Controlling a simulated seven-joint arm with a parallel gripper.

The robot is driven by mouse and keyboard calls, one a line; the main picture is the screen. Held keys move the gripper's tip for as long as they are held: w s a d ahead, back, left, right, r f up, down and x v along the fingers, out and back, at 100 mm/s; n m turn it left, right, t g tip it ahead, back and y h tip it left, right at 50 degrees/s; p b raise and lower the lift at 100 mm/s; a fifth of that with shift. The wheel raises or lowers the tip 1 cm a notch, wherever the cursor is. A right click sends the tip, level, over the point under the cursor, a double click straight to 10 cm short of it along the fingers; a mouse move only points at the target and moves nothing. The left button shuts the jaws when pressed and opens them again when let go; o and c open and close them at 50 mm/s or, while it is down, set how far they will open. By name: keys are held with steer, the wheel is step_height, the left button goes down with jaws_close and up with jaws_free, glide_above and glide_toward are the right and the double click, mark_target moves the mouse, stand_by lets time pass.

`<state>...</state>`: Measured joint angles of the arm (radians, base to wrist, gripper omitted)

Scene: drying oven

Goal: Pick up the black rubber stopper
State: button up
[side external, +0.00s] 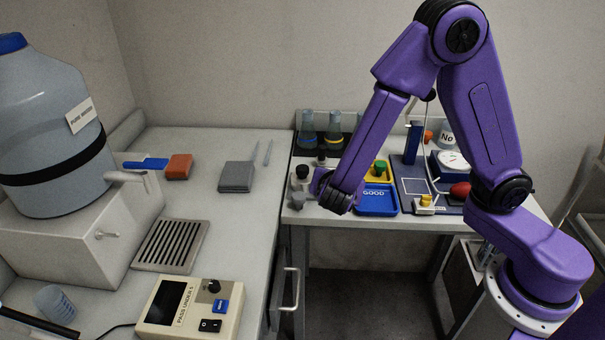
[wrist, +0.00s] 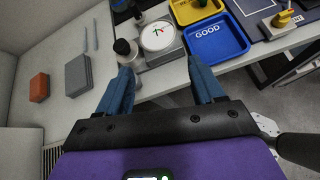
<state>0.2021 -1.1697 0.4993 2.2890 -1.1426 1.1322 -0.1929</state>
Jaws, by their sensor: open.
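A small black rounded piece (wrist: 121,46) shows in the wrist view just beyond the left fingertip, on top of a pale body. It looks like the black stopper, but I cannot tell it from a bottle cap. A similar black top (side external: 302,172) shows in the side view, left of my gripper (side external: 333,197). In the wrist view my gripper (wrist: 160,68) has its two blue fingers wide apart with nothing between them. It is over the front edge of the back bench. In the side view the fingers are largely hidden by the wrist.
A round white dial (wrist: 158,35) lies just beyond the fingers. A blue GOOD tray (side external: 377,199) and yellow tray (side external: 379,171) stand to the right. Flasks (side external: 307,127) stand behind. The left bench has a grey block (side external: 237,177) and orange block (side external: 179,167).

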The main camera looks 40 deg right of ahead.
steer(key=w+a+f+n+t, duration=0.3)
steer(key=w+a+n, duration=0.1)
steer(key=w, duration=0.1)
glide_toward(302, 169)
steer(key=shift+n, duration=0.3)
steer(key=x, duration=0.5)
steer(key=shift+s+d, duration=0.2)
steer(key=shift+d, duration=0.25)
steer(key=shift+w+a+x, duration=0.1)
steer(key=shift+a+x, duration=0.05)
steer(key=shift+x, duration=0.75)
steer(key=shift+w+a+x, duration=0.1)
steer(key=shift+x, duration=0.8)
steer(key=shift+w+a+x, duration=0.1)
steer(key=shift+a+x, duration=0.05)
steer(key=shift+x, duration=0.75)
steer(key=shift+s+f, duration=0.1)
steer(key=shift+f, duration=0.05)
steer(key=c, duration=1.1)
